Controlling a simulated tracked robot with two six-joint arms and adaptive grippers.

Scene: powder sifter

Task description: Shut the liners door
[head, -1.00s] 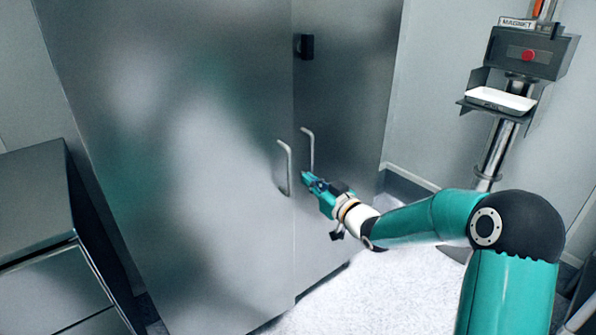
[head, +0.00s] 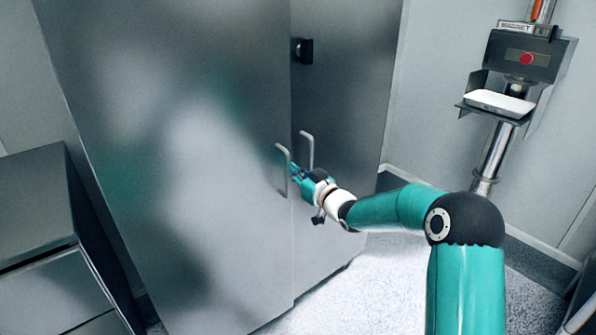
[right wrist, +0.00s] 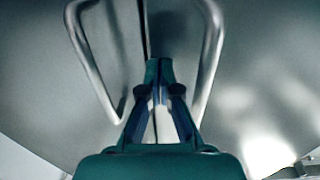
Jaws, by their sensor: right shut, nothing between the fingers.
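A tall grey metal cabinet has two door panels, a wide left door (head: 170,130) and a narrower right door (head: 345,90). The left door's edge seems to stand a little forward of the right door; I cannot tell how far. No label shows which is the liners door. The left bar handle (head: 286,165) and right bar handle (head: 308,150) are upright near the seam. My right gripper (head: 293,171) is shut and empty, its tips beside the left handle; contact is unclear. In the right wrist view its fingers (right wrist: 158,72) point between both handles. My left gripper is out of view.
A black latch (head: 302,50) sits high near the seam. A low grey cabinet (head: 35,205) stands at the left. A post at the right carries a box with a red button (head: 526,58) and a white tray (head: 500,102). The pale floor is clear.

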